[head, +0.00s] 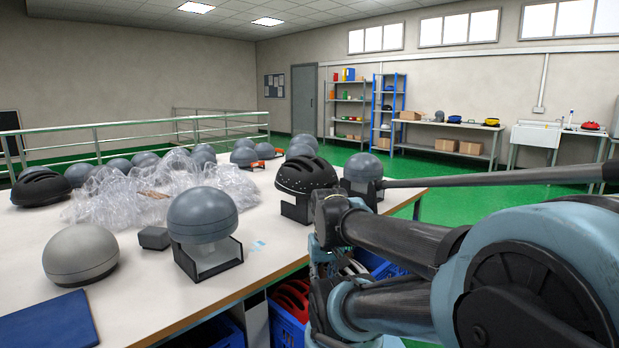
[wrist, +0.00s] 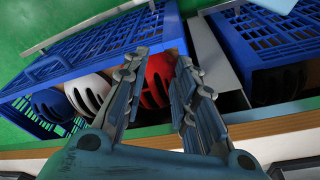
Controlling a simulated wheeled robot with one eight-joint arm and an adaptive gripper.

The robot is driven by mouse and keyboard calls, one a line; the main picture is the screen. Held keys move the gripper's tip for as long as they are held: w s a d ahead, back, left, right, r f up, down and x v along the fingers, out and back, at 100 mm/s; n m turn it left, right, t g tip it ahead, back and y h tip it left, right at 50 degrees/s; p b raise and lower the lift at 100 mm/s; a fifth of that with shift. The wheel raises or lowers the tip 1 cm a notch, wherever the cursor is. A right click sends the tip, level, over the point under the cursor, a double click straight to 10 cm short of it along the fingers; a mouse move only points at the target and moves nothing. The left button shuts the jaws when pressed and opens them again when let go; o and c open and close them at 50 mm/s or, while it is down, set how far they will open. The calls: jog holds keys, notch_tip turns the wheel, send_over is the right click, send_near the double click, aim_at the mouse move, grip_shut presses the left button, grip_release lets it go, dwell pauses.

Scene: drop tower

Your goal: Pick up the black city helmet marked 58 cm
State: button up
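A black vented helmet (head: 306,174) sits on a dark stand on the table in the head view, beside my arm. Another black helmet (head: 40,187) lies at the table's left end. In the wrist view a dark helmet (wrist: 52,104) is at the left of a blue crate, and dark shapes (wrist: 275,84) show in the right crate. No 58 cm mark is readable, so I cannot tell which one is the city helmet. My gripper (wrist: 162,62) is open and empty, its fingers pointing toward the crates below the table edge. The arm partly hides it in the head view.
The left crate (wrist: 85,47) also holds a white helmet (wrist: 88,92) and a red helmet (wrist: 158,78). Grey headforms (head: 202,215), plastic wrap (head: 150,190) and a blue mat (head: 48,323) are on the table (head: 170,290).

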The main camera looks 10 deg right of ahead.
jog(key=w+a+r+n+g+h, duration=0.1)
jog(key=w+r+n, duration=0.3)
jog(key=w+r, duration=1.6)
jog(key=w+a+r+n+h, duration=0.1)
jog(key=w+a+r+n, duration=0.15)
jog(key=w+r, duration=1.75)
send_over(299, 157)
jog(key=a, duration=0.1)
jog(key=shift+n, duration=0.35)
jog(key=f, duration=0.7)
jog(key=shift+s+a, duration=0.15)
jog(key=shift+s, duration=0.15)
jog(key=shift+s+x, duration=0.2)
jog(key=shift+x, duration=2.75)
grip_shut()
